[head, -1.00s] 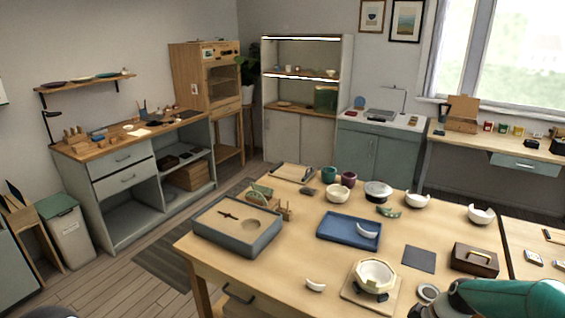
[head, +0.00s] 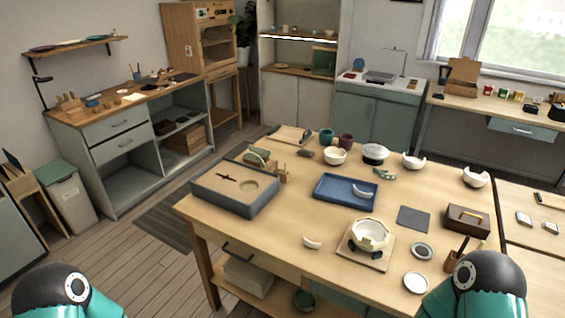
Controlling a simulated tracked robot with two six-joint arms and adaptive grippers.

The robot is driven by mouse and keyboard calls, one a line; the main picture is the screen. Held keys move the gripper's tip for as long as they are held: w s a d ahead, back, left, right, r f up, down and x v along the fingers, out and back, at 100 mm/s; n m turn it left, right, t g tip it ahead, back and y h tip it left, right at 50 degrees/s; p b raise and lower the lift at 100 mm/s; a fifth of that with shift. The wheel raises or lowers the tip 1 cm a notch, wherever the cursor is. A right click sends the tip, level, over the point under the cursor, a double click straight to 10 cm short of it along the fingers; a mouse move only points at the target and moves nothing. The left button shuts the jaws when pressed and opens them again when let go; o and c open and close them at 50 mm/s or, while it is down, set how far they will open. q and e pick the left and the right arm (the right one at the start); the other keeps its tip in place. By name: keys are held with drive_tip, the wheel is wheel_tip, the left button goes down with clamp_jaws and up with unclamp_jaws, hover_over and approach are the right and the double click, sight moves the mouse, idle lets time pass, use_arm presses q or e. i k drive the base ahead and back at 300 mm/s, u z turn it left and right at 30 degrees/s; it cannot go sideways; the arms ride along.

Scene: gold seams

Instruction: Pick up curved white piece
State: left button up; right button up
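A small curved white piece (head: 312,243) lies on the bare wood of the table (head: 285,220), near its front edge. A second curved white piece (head: 362,192) lies in the blue tray (head: 325,188) in the middle of the table. A white bowl (head: 368,236) with an uneven rim sits on dark supports on a square wooden board (head: 382,262), right of the loose piece. Only rounded teal and black parts of my two arms show, at the bottom left and bottom right. Neither gripper can be seen.
A grey sand-filled box (head: 236,203) stands at the table's left end. White bowls, cups and a lidded pot (head: 374,154) stand along the back. A dark mat (head: 413,218), a brown wooden box (head: 467,221) and small round dishes (head: 416,283) are on the right.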

sight(312, 245)
drive_tip(key=z, duration=1.55)
drive_tip(key=i, duration=0.1)
drive_tip(key=u, duration=2.9)
drive_tip(key=i, duration=0.65)
drive_tip(key=u, duration=0.95)
drive_tip(key=i, duration=0.2)
drive_tip(key=z, duration=2.3)
